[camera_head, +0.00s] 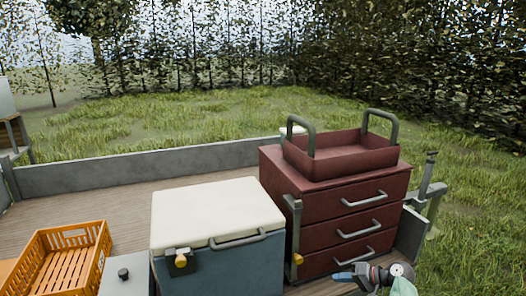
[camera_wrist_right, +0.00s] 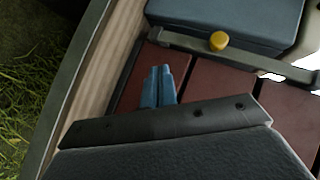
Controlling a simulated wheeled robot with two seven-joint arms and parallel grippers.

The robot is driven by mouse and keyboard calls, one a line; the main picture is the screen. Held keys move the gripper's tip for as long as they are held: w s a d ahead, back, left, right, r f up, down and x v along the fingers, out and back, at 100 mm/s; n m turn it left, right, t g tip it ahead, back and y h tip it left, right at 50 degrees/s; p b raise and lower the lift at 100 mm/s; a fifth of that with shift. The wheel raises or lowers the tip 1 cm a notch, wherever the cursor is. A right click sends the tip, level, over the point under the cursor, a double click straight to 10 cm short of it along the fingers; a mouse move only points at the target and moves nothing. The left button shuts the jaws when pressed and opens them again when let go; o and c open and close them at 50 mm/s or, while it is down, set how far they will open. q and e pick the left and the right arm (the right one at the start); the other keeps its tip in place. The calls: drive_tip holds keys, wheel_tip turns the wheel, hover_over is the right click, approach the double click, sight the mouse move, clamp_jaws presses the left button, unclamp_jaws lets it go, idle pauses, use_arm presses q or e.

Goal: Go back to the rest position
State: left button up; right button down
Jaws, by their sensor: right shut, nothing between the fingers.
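My right gripper (camera_head: 346,275) shows at the lower right of the head view, low in front of the dark red drawer cabinet (camera_head: 350,204). Its blue fingers, also in the right wrist view (camera_wrist_right: 159,86), are together with nothing between them. In the wrist view the red cabinet drawers (camera_wrist_right: 205,77) fill the background behind the fingers. I cannot tell whether the fingers touch the cabinet. My left gripper is not in the head view.
A blue cooler with a cream lid (camera_head: 215,210) stands left of the cabinet. An open red tray (camera_head: 340,156) with grey handles sits on the cabinet. An orange crate (camera_head: 98,240) stands at the lower left. A grey side wall (camera_head: 150,168) edges the wooden bed; grass lies beyond.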

drive_tip(key=s+a+n+h, duration=0.1)
drive_tip(key=s+a+h, duration=0.2)
drive_tip(key=s, duration=0.6)
drive_tip(key=s+a+n+h, duration=0.15)
drive_tip(key=s+h, duration=0.25)
drive_tip(key=s, duration=0.4)
drive_tip(key=s+a+n+h, duration=0.1)
drive_tip(key=s+a+h, duration=0.2)
drive_tip(key=s, duration=0.6)
drive_tip(key=s+a+f+g, duration=0.1)
drive_tip(key=s+f, duration=0.3)
drive_tip(key=s, duration=0.6)
drive_tip(key=s+a+f+g, duration=0.2)
drive_tip(key=s+a+f, duration=0.2)
drive_tip(key=s, duration=0.6)
drive_tip(key=shift+f+g+p, duration=0.3)
drive_tip(key=shift+f, duration=0.4)
drive_tip(key=shift+s+a+n, duration=0.1)
drive_tip(key=shift+n, duration=0.15)
